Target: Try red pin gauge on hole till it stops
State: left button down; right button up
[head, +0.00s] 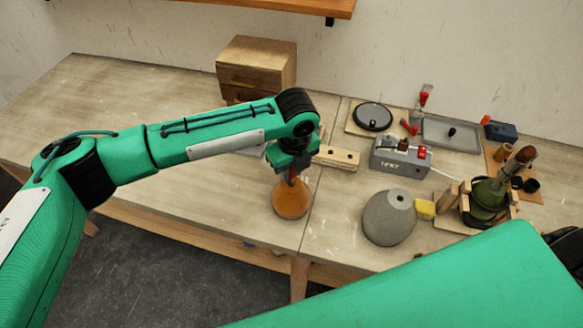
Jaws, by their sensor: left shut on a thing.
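My left gripper (291,170) points down over the orange-brown round body (291,203) near the table's front edge. It is shut on a small red piece, which looks like the red pin gauge (292,176); only a little of it shows between the fingers and the body. The top of the orange-brown body, with any hole there, is hidden by the gripper. I cannot tell how deep the pin sits. A grey rounded body (388,220) with a dark hole in its top stands to the right. My right gripper is out of view.
A wooden block with holes (337,158) lies behind the gripper. A grey tester box (400,157), a black disc (372,116), a grey tray (450,133) and a green bottle-like body (487,196) in a wooden stand are to the right. A wooden drawer box (257,68) stands behind.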

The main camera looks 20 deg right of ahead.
pick_arm(q)
jog(key=shift+f, duration=0.45)
dwell(1.2)
jog(key=shift+r+p, duration=3)
jog(key=shift+r, duration=0.55)
